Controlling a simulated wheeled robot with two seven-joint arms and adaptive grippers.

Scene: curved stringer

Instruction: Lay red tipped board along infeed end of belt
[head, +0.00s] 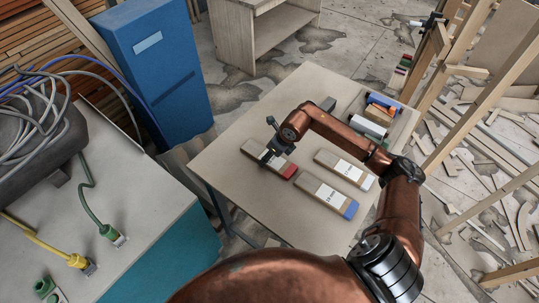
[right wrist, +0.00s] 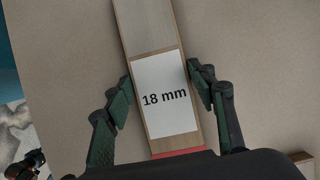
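The red-tipped board (head: 252,148) lies flat on the tan table (head: 235,180), its red end (head: 290,172) toward the lower right. In the right wrist view the board (right wrist: 145,28) carries a white "18 mm" label, with the red end at the bottom. My right gripper (head: 271,139) is over the board. In the wrist view its fingers (right wrist: 159,76) are apart, one on each side of the board and close to its edges; contact cannot be told. My left gripper is not in view. I cannot make out a belt.
A blue-tipped board (head: 321,193) and a pale-tipped board (head: 340,166) lie beside it. Several coloured rolls (head: 376,115) sit at the table's right. A blue cabinet (head: 165,75) and a grey bench with cables (head: 125,205) stand left. Wooden frames and scraps (head: 475,150) lie right.

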